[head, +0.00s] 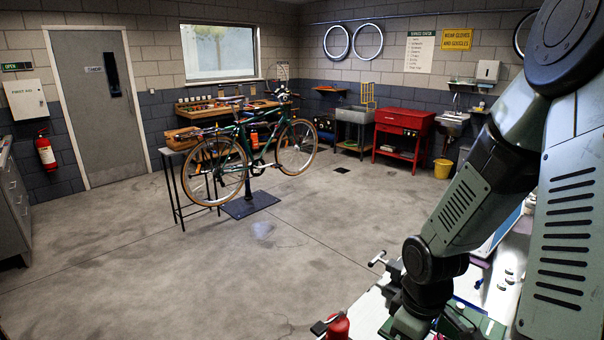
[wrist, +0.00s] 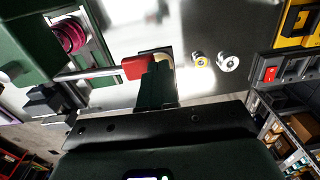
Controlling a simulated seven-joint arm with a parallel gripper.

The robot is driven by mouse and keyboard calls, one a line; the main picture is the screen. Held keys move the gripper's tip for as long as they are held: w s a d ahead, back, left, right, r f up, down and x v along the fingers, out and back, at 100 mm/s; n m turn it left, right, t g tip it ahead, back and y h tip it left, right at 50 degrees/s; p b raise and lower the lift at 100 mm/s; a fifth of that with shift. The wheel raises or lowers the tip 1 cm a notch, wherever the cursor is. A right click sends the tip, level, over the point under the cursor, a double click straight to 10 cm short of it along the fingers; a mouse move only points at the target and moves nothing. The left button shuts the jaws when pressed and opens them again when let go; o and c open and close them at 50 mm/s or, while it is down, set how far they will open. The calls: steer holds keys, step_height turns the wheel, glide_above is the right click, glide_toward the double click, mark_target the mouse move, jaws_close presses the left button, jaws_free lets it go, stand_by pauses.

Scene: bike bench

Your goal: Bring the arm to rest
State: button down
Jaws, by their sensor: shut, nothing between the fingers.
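My gripper (wrist: 157,85) shows in the wrist view as dark fingers reaching up from a broad black bar. The fingers are together, with nothing seen held between them. A red block with a metal bar (wrist: 136,67) lies at the fingertips in the picture; I cannot tell whether they touch. In the head view my arm comes down the right side to the bench, and the gripper itself is hidden or out of the frame there.
The workbench (head: 370,315) is below my arm, with a metal clamp handle (head: 378,259) and a red bottle (head: 338,327) close by. Small round parts (wrist: 228,62) lie near the gripper. A bicycle (head: 250,150) stands on a stand across open floor (head: 150,265).

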steer(key=c, duration=1.1)
jaws_free()
steer(key=o, duration=0.3)
steer(key=shift+w+r, duration=0.1)
steer(key=shift+w, duration=0.1)
steer(key=o, duration=0.8)
steer(key=w+d+r+n+h, duration=0.1)
steer(key=w+r+n+h, duration=0.1)
steer(key=w+r+n, duration=0.3)
steer(key=w+n, duration=0.2)
steer(key=n, duration=0.2)
steer(key=shift+w+r+g, duration=0.15)
steer(key=shift+w+g, duration=0.1)
steer(key=shift+g, duration=0.05)
steer(key=w+r+n+h, duration=0.3)
steer(key=w+r+n, duration=0.3)
steer(key=r+n, duration=0.3)
steer(key=a+x, duration=0.1)
steer(key=x, duration=0.9)
steer(key=shift+s+f, duration=0.15)
steer(key=shift+f, duration=0.05)
steer(key=shift+r, duration=0.1)
steer(key=v, duration=1)
steer(key=shift+d, duration=0.15)
